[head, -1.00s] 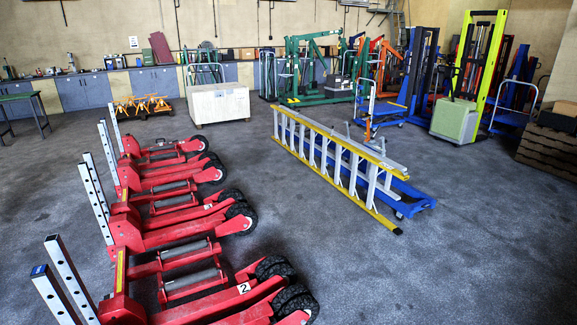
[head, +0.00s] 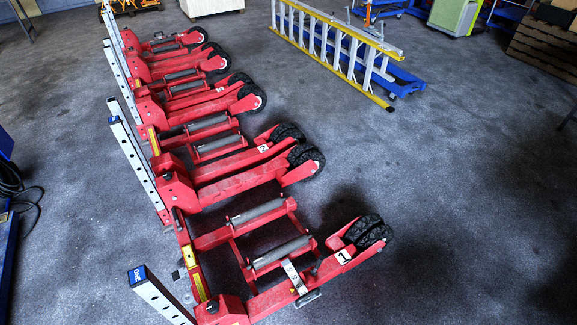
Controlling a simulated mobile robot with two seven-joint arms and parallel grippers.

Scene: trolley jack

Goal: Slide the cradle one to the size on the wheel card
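Cradle one (head: 325,270) is the nearest red wheel cradle in the head view, at the bottom centre. It has a white "1" label (head: 342,257), two grey rollers (head: 257,213) and black rubber wheels (head: 369,232) at its right end. A pale strip (head: 294,276) lies across its front arm; I cannot read any marks on it. A silver post (head: 160,300) with a blue cap stands at its left end. I cannot make out a wheel card with a size. Neither of my grippers is in view.
Cradle two (head: 240,184) and further red cradles (head: 190,106) stand in a row behind. A yellow-and-grey ladder (head: 335,50) lies by a blue trolley (head: 400,80) at the upper right. A black cable (head: 18,185) lies at the left. The floor at right is clear.

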